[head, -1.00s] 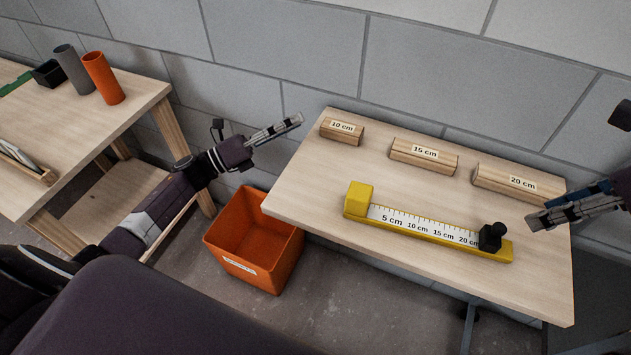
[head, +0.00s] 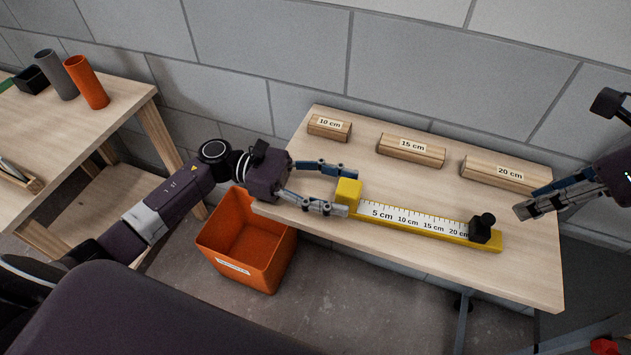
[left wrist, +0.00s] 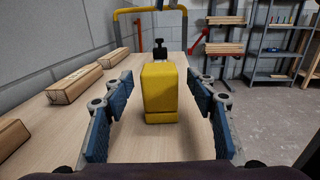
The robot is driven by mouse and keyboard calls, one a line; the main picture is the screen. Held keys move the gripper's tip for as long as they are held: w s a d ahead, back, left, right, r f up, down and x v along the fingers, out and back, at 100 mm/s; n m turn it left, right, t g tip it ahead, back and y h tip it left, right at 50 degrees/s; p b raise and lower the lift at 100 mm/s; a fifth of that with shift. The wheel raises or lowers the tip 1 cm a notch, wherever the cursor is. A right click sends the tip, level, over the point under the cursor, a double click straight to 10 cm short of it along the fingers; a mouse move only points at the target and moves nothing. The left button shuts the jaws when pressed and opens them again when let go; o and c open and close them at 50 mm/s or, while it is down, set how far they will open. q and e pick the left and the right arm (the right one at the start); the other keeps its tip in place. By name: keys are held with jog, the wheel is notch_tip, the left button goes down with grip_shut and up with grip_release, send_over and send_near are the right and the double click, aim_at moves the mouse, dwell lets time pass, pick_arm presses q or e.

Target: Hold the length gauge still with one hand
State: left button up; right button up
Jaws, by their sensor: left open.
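The length gauge (head: 415,221) is a yellow bar with a white scale, lying on the wooden table. A yellow block stands at its left end and a black slider with a knob (head: 484,228) sits near the 20 cm mark. My left gripper (head: 347,191) is open, with its fingers on either side of the yellow end block. In the left wrist view the gauge's yellow block (left wrist: 160,90) stands between the two spread fingers, with a visible gap on each side. My right gripper (head: 526,202) hangs beyond the gauge's right end, its fingers apart and nothing between them.
Wooden battens marked 10 cm (head: 329,127), 15 cm (head: 411,149) and 20 cm (head: 500,172) lie along the back of the table. An orange bin (head: 247,245) stands on the floor at the table's left. A second table (head: 110,125) holds two tubes and a black box.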

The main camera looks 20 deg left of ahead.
aim_at(490, 218)
pick_arm(q)
jog(key=shift+w+d, duration=0.2)
jog(key=shift+d, duration=2.4)
jog(key=shift+c, duration=0.6)
grip_shut()
pick_arm(e)
jog(key=shift+o, duration=0.8)
jog(key=shift+m, duration=0.4)
jog(key=x, duration=0.9)
jog(key=shift+f, duration=0.3)
jog(key=shift+c, duration=0.4)
grip_shut()
